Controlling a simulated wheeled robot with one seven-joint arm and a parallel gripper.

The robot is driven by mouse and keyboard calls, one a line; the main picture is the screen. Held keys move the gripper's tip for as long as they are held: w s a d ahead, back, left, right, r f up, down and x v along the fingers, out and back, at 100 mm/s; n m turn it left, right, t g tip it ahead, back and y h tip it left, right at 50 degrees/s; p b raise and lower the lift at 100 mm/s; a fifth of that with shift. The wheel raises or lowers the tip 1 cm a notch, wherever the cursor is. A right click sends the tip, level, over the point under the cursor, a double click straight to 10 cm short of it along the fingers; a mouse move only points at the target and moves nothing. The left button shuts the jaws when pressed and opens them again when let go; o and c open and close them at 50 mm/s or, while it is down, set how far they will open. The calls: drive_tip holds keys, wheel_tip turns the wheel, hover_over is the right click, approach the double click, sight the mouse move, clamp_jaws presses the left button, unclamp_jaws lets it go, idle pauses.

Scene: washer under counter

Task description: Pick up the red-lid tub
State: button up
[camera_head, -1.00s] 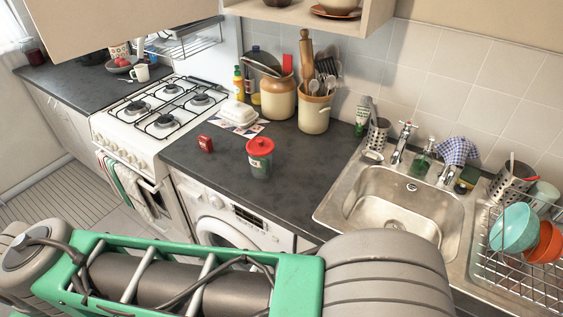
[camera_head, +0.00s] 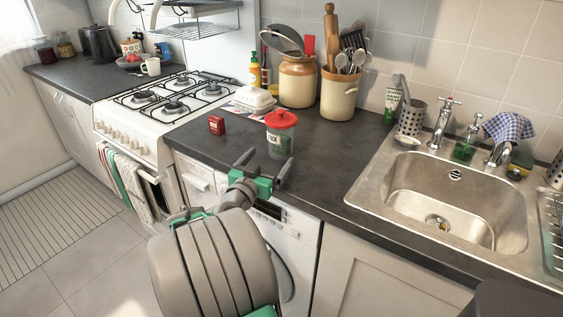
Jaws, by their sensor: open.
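The red-lid tub (camera_head: 281,136) stands upright on the dark counter above the washer. It has a red knobbed lid and a clear body with a label and dark green contents. My gripper (camera_head: 264,164) is open and empty, just in front of the tub and to its lower left. Its two fingers point up towards the counter, one to the left of the tub and one near its lower right. I cannot tell whether a finger touches the tub or the counter edge. The tub's lower left is close to the fingers in the picture.
A small red tin (camera_head: 217,125) stands left of the tub. Behind are a white butter dish (camera_head: 254,100), a crock (camera_head: 298,83) and a utensil pot (camera_head: 338,95). The sink (camera_head: 445,195) lies to the right. The counter between tub and sink is clear.

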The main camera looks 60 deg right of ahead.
sight(275, 148)
drive_tip(key=d, duration=0.2)
drive_tip(key=d+p, duration=0.1)
drive_tip(key=d, duration=0.5)
drive_tip(key=shift+w+r+p, duration=0.25)
drive_tip(key=shift+p, duration=0.1)
drive_tip(key=shift+a, duration=0.1)
drive_tip(key=shift+c, duration=0.3)
clamp_jaws()
drive_tip(key=shift+r, duration=0.15)
